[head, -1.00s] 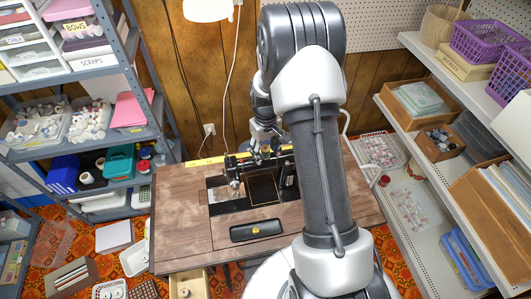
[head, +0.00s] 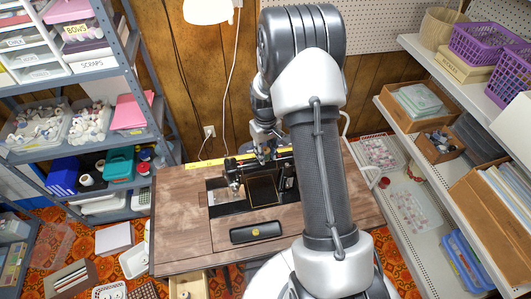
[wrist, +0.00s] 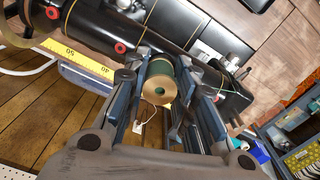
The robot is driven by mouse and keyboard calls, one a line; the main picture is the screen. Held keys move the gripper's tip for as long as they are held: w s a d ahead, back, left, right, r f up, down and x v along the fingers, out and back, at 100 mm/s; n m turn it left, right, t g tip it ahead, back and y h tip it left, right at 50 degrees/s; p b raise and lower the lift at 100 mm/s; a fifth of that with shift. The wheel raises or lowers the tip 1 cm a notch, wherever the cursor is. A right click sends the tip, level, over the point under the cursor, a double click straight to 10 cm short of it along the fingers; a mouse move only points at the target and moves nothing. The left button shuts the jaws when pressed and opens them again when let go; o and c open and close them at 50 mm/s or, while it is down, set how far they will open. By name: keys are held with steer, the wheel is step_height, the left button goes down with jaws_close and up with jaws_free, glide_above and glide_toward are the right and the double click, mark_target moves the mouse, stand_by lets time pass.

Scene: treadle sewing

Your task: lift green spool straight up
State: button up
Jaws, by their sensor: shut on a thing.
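The green spool (wrist: 160,70) shows in the wrist view, end on, with a tan round end and a small centre hole. It sits between the two fingers of my gripper (wrist: 163,66), which is shut on it. The black sewing machine (wrist: 105,35) lies beyond the fingers in the wrist view. In the head view my gripper (head: 266,150) is over the sewing machine (head: 234,172) on the wooden table (head: 180,225). The spool cannot be made out in the head view.
A yellow measuring tape (wrist: 75,60) runs along the table's back edge. A black tray (head: 257,231) lies at the table front. Loaded shelves stand at left (head: 85,130) and right (head: 425,150). A white lamp (head: 208,10) hangs above.

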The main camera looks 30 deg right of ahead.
step_height(320, 180, up, 26)
steer(key=p, duration=0.8)
steer(key=shift+f, duration=0.2)
stand_by(0.6)
